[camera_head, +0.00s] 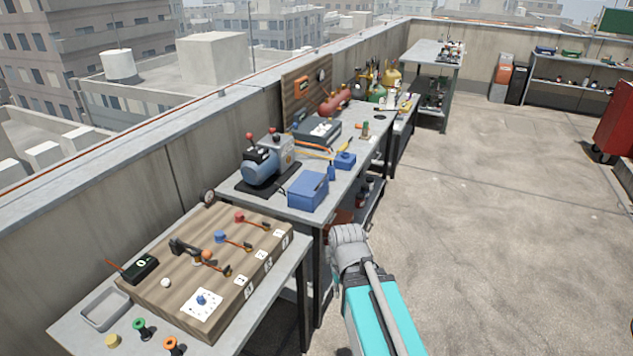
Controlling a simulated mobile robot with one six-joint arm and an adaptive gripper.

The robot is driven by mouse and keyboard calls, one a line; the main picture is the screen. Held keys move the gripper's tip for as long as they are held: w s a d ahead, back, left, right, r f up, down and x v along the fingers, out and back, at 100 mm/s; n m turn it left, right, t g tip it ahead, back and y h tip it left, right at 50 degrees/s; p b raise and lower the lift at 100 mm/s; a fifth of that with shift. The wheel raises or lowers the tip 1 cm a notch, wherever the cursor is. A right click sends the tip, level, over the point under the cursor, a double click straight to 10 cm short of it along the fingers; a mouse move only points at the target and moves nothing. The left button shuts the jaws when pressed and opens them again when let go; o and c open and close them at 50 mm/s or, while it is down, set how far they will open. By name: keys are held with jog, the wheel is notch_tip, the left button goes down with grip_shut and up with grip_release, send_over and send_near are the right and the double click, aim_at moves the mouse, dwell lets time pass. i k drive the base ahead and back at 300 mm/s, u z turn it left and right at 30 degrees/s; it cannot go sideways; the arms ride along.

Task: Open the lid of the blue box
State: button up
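A blue box (307,192) stands near the front edge of the middle workbench. Its lid looks shut, lying flat on top, with a small dark detail near the lid's right side. My arm, teal with a grey joint, rises from the bottom of the view to the right of this bench. The grey joint is below and to the right of the blue box, apart from it in the picture. My gripper's fingers do not show.
A blue pump (260,167) stands left of the box, and a small blue block (345,160) lies behind it. The concrete floor (480,200) to the right is clear; a red cabinet (615,122) stands at far right.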

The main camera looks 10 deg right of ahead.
aim_at(307, 184)
jog(key=u, duration=0.7)
jog(key=k, duration=0.75)
jog(key=z, duration=0.7)
jog(key=i, duration=1)
jog(key=u, duration=0.05)
